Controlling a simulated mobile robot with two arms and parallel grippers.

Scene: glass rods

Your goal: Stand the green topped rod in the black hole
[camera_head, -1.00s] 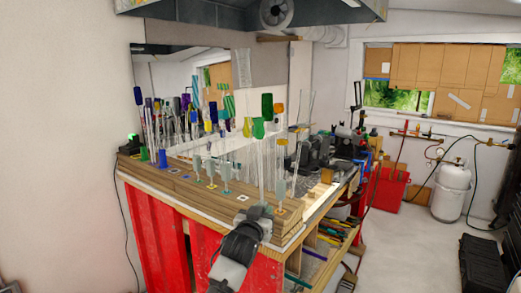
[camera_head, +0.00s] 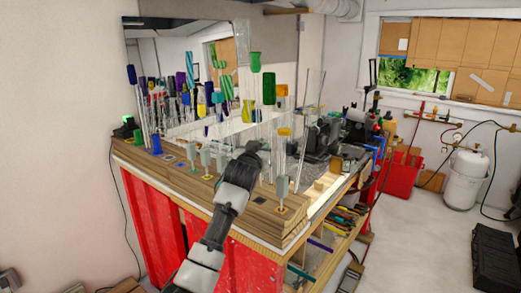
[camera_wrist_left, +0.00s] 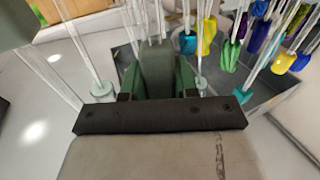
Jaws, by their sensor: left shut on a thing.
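A rod with a green top (camera_head: 255,62) rises above my left gripper (camera_head: 261,150) in the head view. Its top stands higher than the nearby tops, and its clear stem runs down toward the gripper. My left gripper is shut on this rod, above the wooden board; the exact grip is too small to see. Its jaws also show in the left wrist view (camera_wrist_left: 158,75), but the held rod is not distinct there. Small marked holes lie along the board. The rod's lower end is hidden. My right gripper is not in view.
The wooden board (camera_head: 265,212) lies along the bench's front edge. Several rods with coloured tops crowd the back. A red box (camera_head: 402,172) and a white tank (camera_head: 466,180) stand farther right.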

